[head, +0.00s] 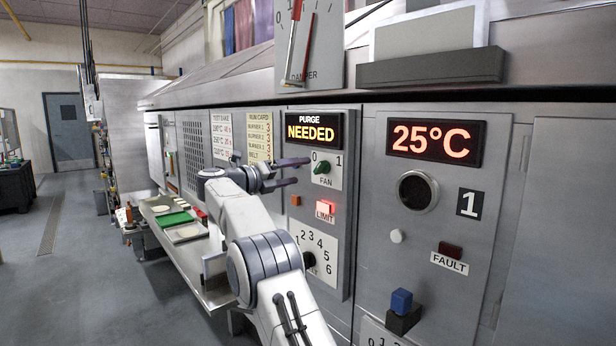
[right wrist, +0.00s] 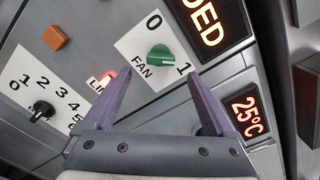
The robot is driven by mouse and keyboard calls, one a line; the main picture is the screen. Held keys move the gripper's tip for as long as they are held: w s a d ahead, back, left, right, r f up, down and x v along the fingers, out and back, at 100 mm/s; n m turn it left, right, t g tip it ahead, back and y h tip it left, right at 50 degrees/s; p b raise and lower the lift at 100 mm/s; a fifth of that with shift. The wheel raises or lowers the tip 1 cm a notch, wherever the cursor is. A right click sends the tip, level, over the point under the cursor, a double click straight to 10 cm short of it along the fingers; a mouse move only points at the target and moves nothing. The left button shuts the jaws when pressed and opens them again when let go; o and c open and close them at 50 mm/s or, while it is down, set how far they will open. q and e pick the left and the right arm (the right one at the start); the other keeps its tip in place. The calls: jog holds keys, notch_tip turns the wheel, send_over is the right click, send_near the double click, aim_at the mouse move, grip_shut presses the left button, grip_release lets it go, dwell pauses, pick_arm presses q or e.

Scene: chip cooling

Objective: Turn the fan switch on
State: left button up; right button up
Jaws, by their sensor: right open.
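The fan switch is a green knob (head: 322,168) on a white plate marked 0 and 1, with FAN below it, on the oven's front panel. I cannot tell for sure which mark its pointer faces. My right gripper (head: 303,171) is open just left of the plate, its purple fingers pointing at the panel. In the right wrist view the green knob (right wrist: 160,58) shows beyond the gap between the open fingers (right wrist: 157,77), apart from them and with nothing held. My left gripper is not in view.
Above the knob a display (head: 315,134) reads PURGE NEEDED. Below are a lit red LIMIT lamp (head: 325,207) and a numbered dial (head: 309,259). At right are a 25°C display (head: 436,139), a FAULT lamp (head: 450,250) and a blue switch (head: 401,301). A shelf (head: 205,280) juts out at left.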

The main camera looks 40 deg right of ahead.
jog(key=a, duration=0.4)
jog(key=shift+s, duration=0.2)
